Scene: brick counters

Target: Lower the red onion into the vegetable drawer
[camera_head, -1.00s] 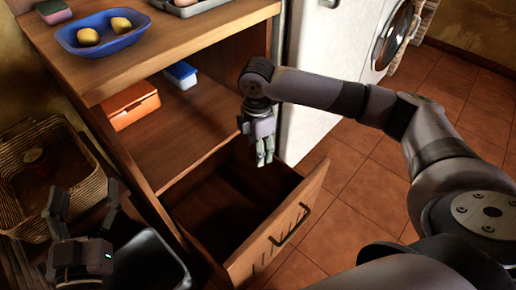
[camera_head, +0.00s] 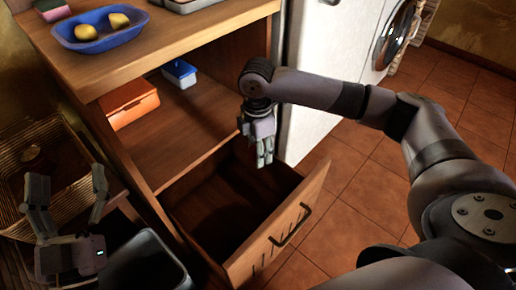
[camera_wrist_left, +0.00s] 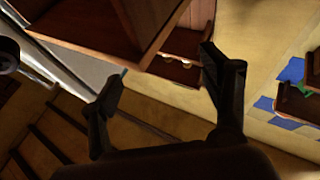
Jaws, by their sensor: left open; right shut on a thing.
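The vegetable drawer (camera_head: 296,222) is pulled out below the open shelf of a wooden cabinet, and its dark inside looks empty where I can see it. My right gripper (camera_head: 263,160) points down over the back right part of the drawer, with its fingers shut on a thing. That thing is almost wholly hidden by the fingers, so I cannot make out the red onion's shape. My left gripper (camera_head: 68,182) is open and empty, fingers up, in front of a wicker basket at the left. It also shows open in the left wrist view (camera_wrist_left: 164,66).
The wicker basket (camera_head: 72,201) holds a small dark round thing. A blue bowl (camera_head: 100,41) with two yellow things stands on the counter. An orange box (camera_head: 133,105) and a blue box (camera_head: 180,74) are on the shelf. A dark bin (camera_head: 148,262) stands left of the drawer.

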